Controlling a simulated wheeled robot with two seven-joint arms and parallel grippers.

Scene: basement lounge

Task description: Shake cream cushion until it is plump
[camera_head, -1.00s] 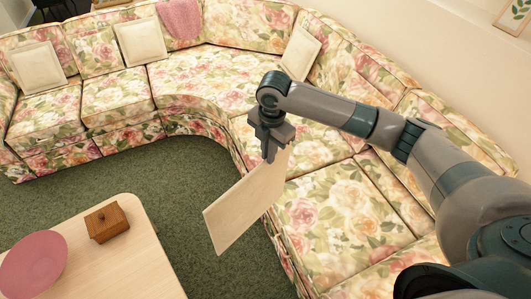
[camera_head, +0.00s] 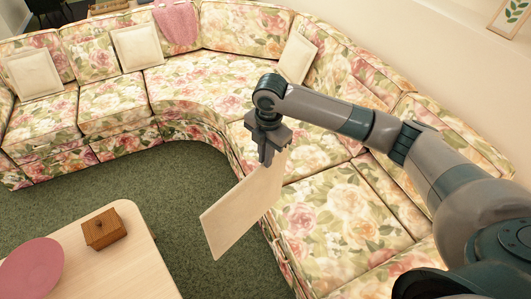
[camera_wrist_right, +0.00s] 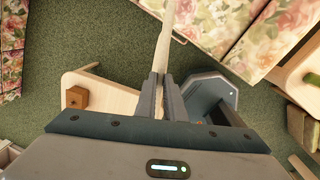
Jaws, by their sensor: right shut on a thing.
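The cream cushion (camera_head: 243,208) hangs tilted from my right gripper (camera_head: 265,155), in the air in front of the floral sofa. The gripper is shut on the cushion's upper right edge. In the right wrist view, the cushion (camera_wrist_right: 172,38) shows edge-on as a thin pale strip between the two fingers (camera_wrist_right: 168,85). My left gripper does not show in the head view.
The floral sofa (camera_head: 335,210) curves round the back and right, with other cream cushions (camera_head: 34,74) and a pink throw (camera_head: 176,25). A wooden table (camera_head: 125,260) at lower left holds a pink plate (camera_head: 30,266) and a wooden box (camera_head: 104,229). Green carpet (camera_head: 180,190) lies clear between.

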